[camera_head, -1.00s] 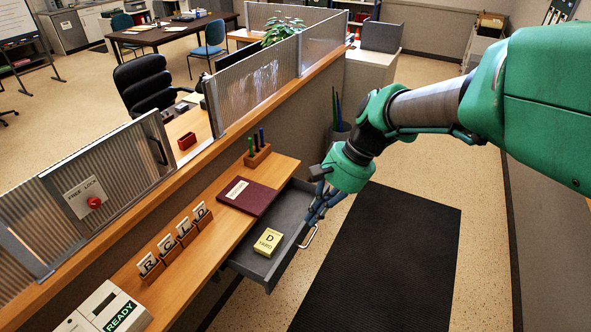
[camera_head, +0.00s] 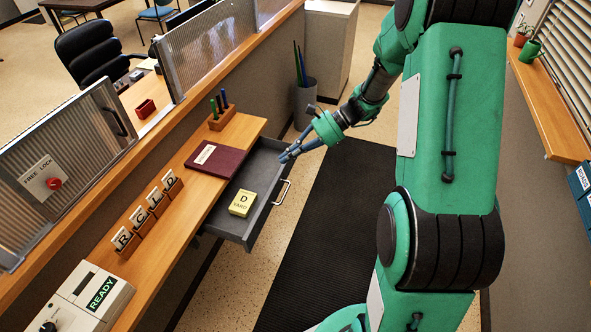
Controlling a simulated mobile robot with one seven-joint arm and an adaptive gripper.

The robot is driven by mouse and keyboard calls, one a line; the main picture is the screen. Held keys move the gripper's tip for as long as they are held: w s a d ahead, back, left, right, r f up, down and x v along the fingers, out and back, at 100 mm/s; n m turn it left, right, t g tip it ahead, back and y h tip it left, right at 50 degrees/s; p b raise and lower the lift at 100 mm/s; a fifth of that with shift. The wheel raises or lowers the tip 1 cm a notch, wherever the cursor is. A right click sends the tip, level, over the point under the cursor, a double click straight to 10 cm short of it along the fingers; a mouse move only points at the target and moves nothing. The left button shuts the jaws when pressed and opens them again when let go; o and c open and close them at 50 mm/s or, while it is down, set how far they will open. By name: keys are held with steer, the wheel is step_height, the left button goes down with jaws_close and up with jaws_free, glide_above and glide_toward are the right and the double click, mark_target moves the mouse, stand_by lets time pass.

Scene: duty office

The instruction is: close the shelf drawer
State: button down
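The shelf drawer (camera_head: 231,226) is grey and stands open, pulled out to the right from under the wooden shelf (camera_head: 197,196). A yellow block marked "D YARD" (camera_head: 243,203) lies inside it. The drawer's light metal handle (camera_head: 282,192) is on its right-hand front. My gripper (camera_head: 286,156) is just above the drawer's far front corner, beyond the handle. Its fingers overlap the drawer edge in this view; I cannot tell whether they touch it. The fingers look close together, but their gap is not clear.
On the shelf are a maroon book (camera_head: 215,160), a pen holder (camera_head: 222,117), letter cards (camera_head: 149,207) and a READY box (camera_head: 88,297). A bin with rods (camera_head: 305,102) stands behind my gripper. A black mat (camera_head: 330,225) covers the floor beside the drawer.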

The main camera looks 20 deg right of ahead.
mark_target(289, 168)
steer(key=w+d+f+m+t, duration=0.2)
steer(key=d+f+m+t, duration=0.1)
steer(key=d+f, duration=0.4)
steer(key=w+d+f+m+t+y, duration=0.1)
steer(key=d+f+m+t, duration=0.3)
steer(key=f, duration=0.7)
steer(key=w+d+f+m+t, duration=0.3)
steer(key=d+f+m, duration=0.3)
steer(key=d+f, duration=0.3)
steer(key=shift+w+d+f+t, duration=0.3)
steer(key=shift+w+f+t, duration=0.05)
steer(key=shift+t, duration=0.25)
steer(key=b+x, duration=0.2)
steer(key=x, duration=1.2)
steer(key=shift+s+a+r, duration=0.1)
steer(key=shift+a, duration=0.1)
